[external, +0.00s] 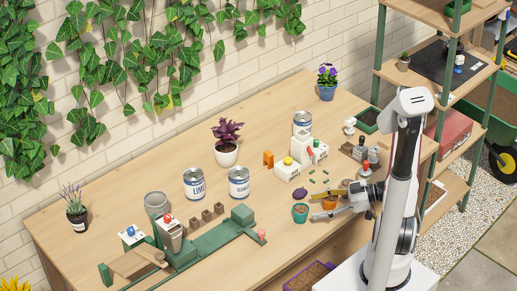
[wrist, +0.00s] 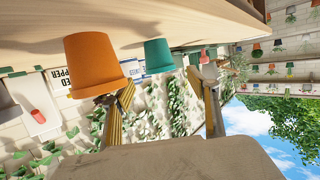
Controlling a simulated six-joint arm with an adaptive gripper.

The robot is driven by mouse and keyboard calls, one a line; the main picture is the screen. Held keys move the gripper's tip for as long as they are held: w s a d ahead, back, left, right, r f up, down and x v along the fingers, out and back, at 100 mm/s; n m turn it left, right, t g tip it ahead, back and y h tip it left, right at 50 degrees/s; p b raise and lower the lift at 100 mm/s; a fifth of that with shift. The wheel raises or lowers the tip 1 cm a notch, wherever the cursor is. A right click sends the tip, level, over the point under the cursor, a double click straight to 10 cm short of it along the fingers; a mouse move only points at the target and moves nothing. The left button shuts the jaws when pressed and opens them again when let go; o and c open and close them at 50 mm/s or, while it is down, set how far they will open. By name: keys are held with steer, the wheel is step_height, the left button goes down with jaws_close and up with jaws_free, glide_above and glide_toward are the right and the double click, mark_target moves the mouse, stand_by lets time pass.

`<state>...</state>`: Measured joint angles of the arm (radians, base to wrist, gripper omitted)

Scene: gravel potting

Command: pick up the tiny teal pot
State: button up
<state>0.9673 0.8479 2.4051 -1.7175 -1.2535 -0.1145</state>
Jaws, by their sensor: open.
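The tiny teal pot (external: 300,214) stands on the table in front of my gripper (external: 315,206), just left of its fingertips in the external view. In the wrist view, where the table is at the top, the teal pot (wrist: 158,55) shows ahead, between the two fingertip directions. My gripper (wrist: 163,88) is open and empty, its fingers spread low and pointing toward the pot. An orange pot (wrist: 93,65) is nearer, by the left finger in the wrist view; I cannot tell whether they touch.
A purple item (external: 300,193) lies just behind the teal pot. White boxes (external: 287,170) and a can (external: 302,121) stand farther back. Two more cans (external: 239,182) and a green rail fixture (external: 205,246) are to the left. The table is clear in front of the teal pot.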

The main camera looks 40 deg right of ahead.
mark_target(303, 208)
steer(key=shift+w+a+f, duration=0.2)
steer(key=shift+w+a, duration=0.2)
steer(key=shift+a, duration=0.05)
steer(key=shift+x, duration=2.6)
steer(key=c, duration=1.3)
